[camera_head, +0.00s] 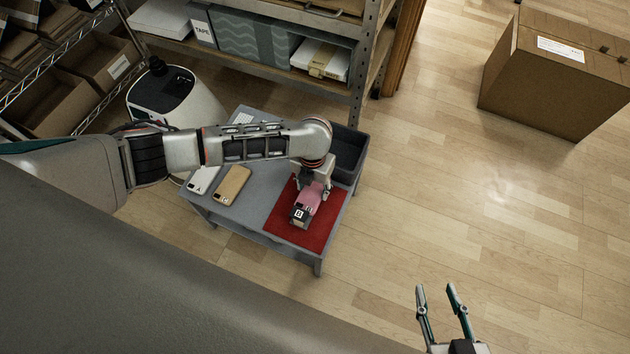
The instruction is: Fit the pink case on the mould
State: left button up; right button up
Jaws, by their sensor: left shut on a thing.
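The pink case (308,196) is over the red mat (284,220) on the grey table. My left gripper (311,186) comes down from above and is shut on the pink case. A dark block with a white label marked B (299,217), which looks like the mould, shows at the near end of the case. The case seems to lie over or against this block, but I cannot tell whether it is seated or held just above. The gripper hides the far end of the case. My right gripper (437,293) is open and empty over the floor at the lower right.
A white case (204,177) and a tan case (232,186) lie on the table left of the mat. A dark grey bin (348,152) stands at the table's back right. Shelving stands behind. A large carton (550,85) is on the floor, which is otherwise clear at right.

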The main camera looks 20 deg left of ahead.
pick_arm(q)
jog(key=shift+f, duration=0.25)
jog(key=shift+w, duration=0.1)
pick_arm(e)
jog(key=shift+w+a+r, duration=0.2)
jog(key=shift+a+r, duration=0.05)
jog(key=shift+r, duration=0.1)
jog(key=shift+s+d+f, duration=0.1)
jog(key=shift+s+f, duration=0.1)
jog(key=shift+f, duration=0.05)
pick_arm(q)
jog(key=shift+r, duration=0.1)
pick_arm(e)
jog(key=shift+w+r, duration=0.25)
jog(key=shift+r, duration=0.15)
dwell(0.3)
pick_arm(q)
jog(key=shift+f, duration=0.7)
pick_arm(e)
jog(key=shift+s+f, duration=0.35)
jog(key=shift+f, duration=0.35)
pick_arm(q)
jog(key=o, duration=0.7)
pick_arm(e)
jog(key=shift+r, duration=0.1)
